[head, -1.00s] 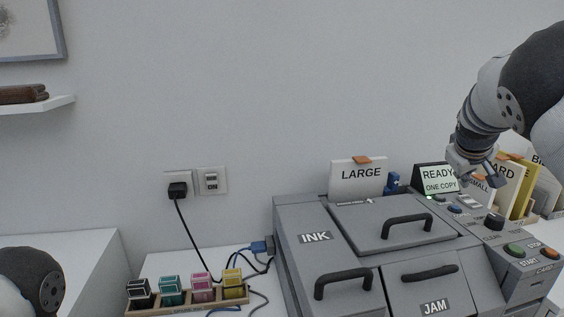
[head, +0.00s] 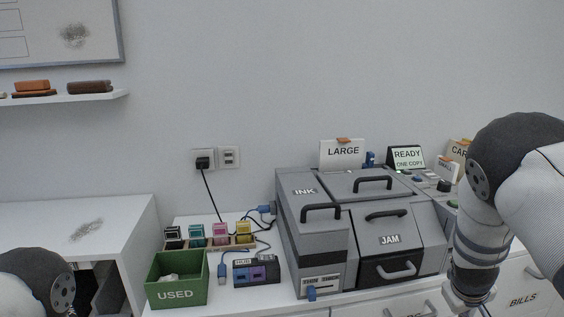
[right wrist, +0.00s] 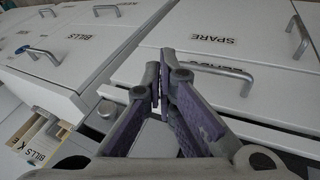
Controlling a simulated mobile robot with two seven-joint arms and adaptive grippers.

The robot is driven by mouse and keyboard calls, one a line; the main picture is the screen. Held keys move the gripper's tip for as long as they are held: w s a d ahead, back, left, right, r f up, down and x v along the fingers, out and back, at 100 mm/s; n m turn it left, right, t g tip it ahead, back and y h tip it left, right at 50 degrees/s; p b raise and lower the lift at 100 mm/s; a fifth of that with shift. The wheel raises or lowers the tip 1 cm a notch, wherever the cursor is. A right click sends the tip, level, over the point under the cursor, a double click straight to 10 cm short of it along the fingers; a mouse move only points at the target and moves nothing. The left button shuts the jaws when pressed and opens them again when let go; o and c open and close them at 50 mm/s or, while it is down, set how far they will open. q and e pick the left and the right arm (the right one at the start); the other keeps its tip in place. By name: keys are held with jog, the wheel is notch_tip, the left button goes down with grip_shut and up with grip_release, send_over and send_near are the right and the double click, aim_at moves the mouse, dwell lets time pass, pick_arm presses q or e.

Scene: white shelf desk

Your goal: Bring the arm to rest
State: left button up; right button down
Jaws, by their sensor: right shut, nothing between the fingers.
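My right arm (head: 483,222) comes in at the right of the head view and hangs down beside the printer's right side. My right gripper is at the bottom edge there and mostly cut off. In the right wrist view my right gripper (right wrist: 161,72) is shut and empty, its fingertips together above the white drawer fronts (right wrist: 205,63) with metal handles. A rounded part of my left arm (head: 45,285) shows at the lower left of the head view. My left gripper is out of view.
The grey printer (head: 402,218) stands on the white desk, its display (head: 407,158) reading READY ONE COPY. Left of it are a green USED bin (head: 177,282), a rack of ink cartridges (head: 222,235) and a USB hub (head: 256,271). A wall shelf (head: 75,97) is at the upper left.

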jog(key=s+a+f+g+y, duration=0.1)
jog(key=s+a+f, duration=0.2)
jog(key=s+f, duration=0.3)
jog(key=s+a+f+g, duration=0.1)
jog(key=s+a+f, duration=0.25)
jog(key=s, duration=0.45)
jog(key=s+a+f+g+y, duration=0.1)
jog(key=s+a+y, duration=0.1)
jog(key=s+a, duration=0.5)
jog(key=s+a+f+g+y, duration=0.1)
jog(key=s+a, duration=0.6)
jog(key=s, duration=1.1)
jog(key=shift+s+a+f+g+y, duration=0.25)
jog(key=shift+f+g+y, duration=0.1)
jog(key=shift+g+y, duration=0.35)
